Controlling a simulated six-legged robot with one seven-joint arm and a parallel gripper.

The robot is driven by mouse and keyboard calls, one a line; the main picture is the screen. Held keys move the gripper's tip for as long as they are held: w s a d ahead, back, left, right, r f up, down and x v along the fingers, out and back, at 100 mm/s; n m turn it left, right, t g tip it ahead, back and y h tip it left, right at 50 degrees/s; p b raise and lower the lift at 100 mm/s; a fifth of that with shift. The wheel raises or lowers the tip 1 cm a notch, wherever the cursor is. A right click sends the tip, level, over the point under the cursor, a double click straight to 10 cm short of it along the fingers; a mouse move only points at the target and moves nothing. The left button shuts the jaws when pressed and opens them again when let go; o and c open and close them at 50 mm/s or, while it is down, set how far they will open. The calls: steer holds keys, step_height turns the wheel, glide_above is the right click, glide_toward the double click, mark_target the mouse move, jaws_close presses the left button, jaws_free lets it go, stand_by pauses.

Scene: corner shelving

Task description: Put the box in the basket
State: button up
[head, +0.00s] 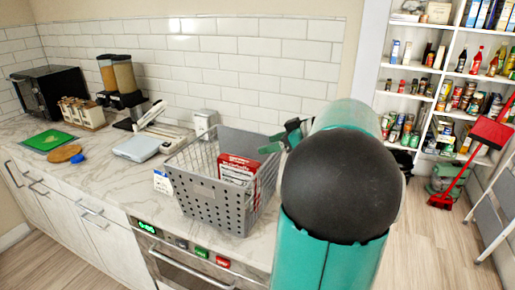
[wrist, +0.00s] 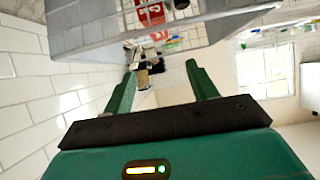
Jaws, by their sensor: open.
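The grey basket (head: 215,197) stands on the marble counter, with perforated lower walls and wire mesh above. The red and white box (head: 238,168) stands inside it, toward the right side, leaning or upright; I cannot tell which. In the wrist view the basket (wrist: 85,38) fills the top, and the red of the box (wrist: 150,14) shows through its mesh. My gripper (head: 292,135) is beside the basket's right back rim, apart from the box. In the wrist view my gripper (wrist: 162,66) has its green fingers spread with nothing between them. My arm hides the counter to the right.
Left of the basket are a scale (head: 137,148), cereal dispensers (head: 124,75), a black microwave (head: 45,92) and a green cutting board (head: 48,140). A tiled wall runs behind. Stocked shelves (head: 450,60) and a red broom (head: 490,132) stand at the right.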

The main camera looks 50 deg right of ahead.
steer(key=w+a+r+m+t+h, duration=0.35)
steer(key=w+a+r+h, duration=0.55)
steer(key=w+a+r, duration=0.3)
steer(key=s+a+f+g+y, duration=0.2)
steer(key=s+a+f, duration=0.4)
steer(key=a, duration=0.3)
steer(key=s+a+f+g+y, duration=0.2)
steer(key=s+a+f+g, duration=0.2)
steer(key=s+a+f, duration=0.3)
steer(key=s+a+f+g+y, duration=0.1)
steer(key=s+a+f+g, duration=0.2)
steer(key=a, duration=1)
steer(key=s+f, duration=0.3)
steer(key=shift+s+f+g+y, duration=0.35)
steer(key=shift+y, duration=0.05)
steer(key=shift+n, duration=0.25)
